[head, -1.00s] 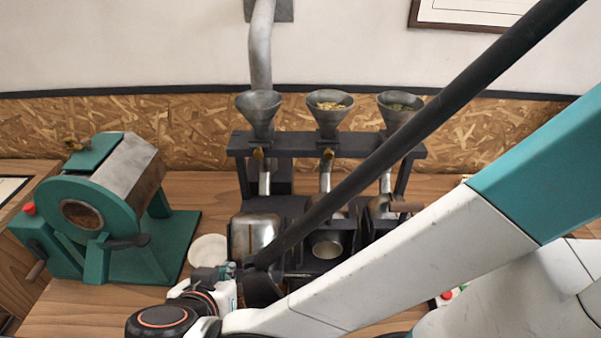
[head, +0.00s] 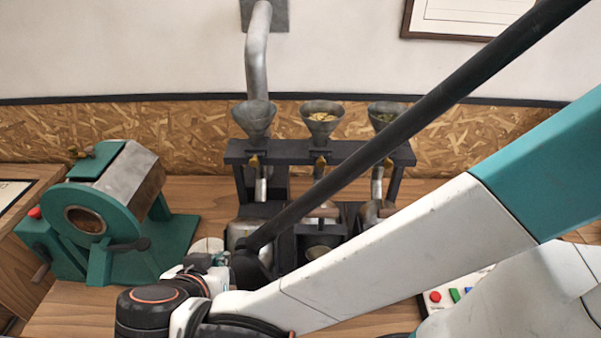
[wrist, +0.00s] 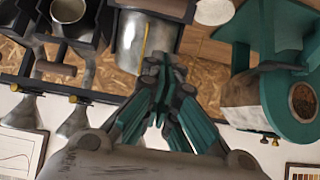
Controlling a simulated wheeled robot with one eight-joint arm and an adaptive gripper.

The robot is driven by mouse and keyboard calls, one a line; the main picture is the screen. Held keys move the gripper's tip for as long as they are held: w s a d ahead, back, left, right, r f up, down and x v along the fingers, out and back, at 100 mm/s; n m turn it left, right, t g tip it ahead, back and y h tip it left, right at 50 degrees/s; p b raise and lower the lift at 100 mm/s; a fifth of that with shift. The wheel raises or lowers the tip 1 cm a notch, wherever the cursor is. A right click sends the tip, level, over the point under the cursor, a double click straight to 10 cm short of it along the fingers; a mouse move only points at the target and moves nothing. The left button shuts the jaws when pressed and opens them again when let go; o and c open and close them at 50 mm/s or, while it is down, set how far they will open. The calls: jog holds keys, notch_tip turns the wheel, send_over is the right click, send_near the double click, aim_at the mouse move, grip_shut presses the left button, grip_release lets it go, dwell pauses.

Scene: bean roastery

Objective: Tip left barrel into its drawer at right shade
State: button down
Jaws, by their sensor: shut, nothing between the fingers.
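The left barrel (head: 240,232) is a metal drum in a dark frame under the left hopper (head: 254,118). My arm covers part of it in the head view. In the wrist view, which is turned over, the left barrel (wrist: 130,42) has a yellow stripe, and the tips of my gripper (wrist: 160,68) overlap its lower right edge. I cannot tell whether they touch it.
A green roaster (head: 110,210) stands at the left, close to my wrist. A white round dish (head: 207,245) lies between it and the rack. Middle (head: 322,120) and right hoppers hold beans. A button panel (head: 452,294) is at the lower right.

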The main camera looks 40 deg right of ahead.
jog(key=p+v, duration=0.1)
jog(key=v, duration=0.7)
jog(key=shift+s+a+p, duration=0.25)
jog(key=shift+a+p, duration=0.15)
jog(key=shift+f, duration=0.1)
dwell(1.4)
